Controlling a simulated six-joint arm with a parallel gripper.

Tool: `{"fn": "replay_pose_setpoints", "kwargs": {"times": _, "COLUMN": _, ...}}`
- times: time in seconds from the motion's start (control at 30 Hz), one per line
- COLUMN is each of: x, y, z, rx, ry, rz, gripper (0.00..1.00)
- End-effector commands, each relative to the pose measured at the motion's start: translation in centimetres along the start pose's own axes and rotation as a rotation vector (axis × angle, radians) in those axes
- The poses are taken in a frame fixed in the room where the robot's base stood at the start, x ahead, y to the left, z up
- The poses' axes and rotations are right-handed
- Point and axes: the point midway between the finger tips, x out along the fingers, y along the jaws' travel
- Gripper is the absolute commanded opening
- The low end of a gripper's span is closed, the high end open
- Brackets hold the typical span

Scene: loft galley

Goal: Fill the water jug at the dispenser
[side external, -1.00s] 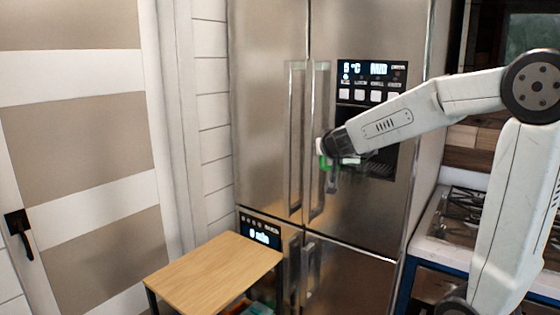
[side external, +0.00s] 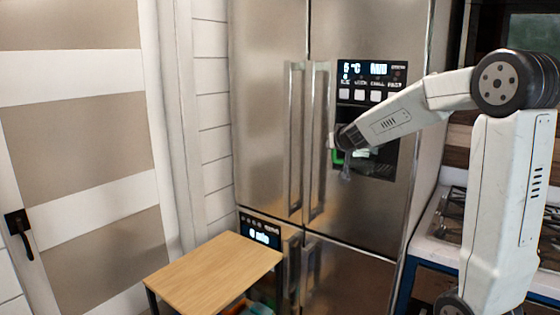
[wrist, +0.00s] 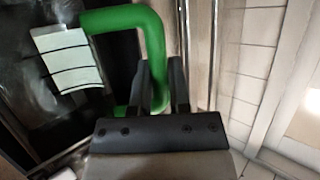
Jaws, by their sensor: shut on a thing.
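The jug's green handle (side external: 337,156) shows at the end of my arm, in front of the dark dispenser recess (side external: 380,160) in the fridge door. The jug's body is see-through and hard to make out; its water level cannot be told. In the wrist view the thick green handle (wrist: 122,17) bends down between the two dark fingers of my gripper (wrist: 158,85), which is shut on it. The gripper (side external: 343,147) is at the left edge of the recess in the side view. The dispenser panel (side external: 372,82) above is lit, with a row of pale buttons.
Two tall fridge handles (side external: 308,140) stand just left of my gripper. A small wooden table (side external: 215,270) is at the lower left. A stove (side external: 450,225) is at the right. The space before the lower fridge door (side external: 345,280) is clear.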

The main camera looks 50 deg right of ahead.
Motion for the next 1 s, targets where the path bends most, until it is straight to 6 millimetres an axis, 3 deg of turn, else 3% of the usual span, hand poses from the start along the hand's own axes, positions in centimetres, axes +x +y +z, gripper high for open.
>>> {"fn": "replay_pose_setpoints", "kwargs": {"times": 0.4, "x": 2.1, "y": 2.3, "z": -0.9, "rx": -0.001, "ry": 0.000, "rz": 0.001, "gripper": 0.00}}
{"fn": "replay_pose_setpoints", "kwargs": {"times": 1.0, "x": 3.7, "y": 4.1, "z": -1.6, "rx": -0.001, "ry": 0.000, "rz": 0.002, "gripper": 0.00}}
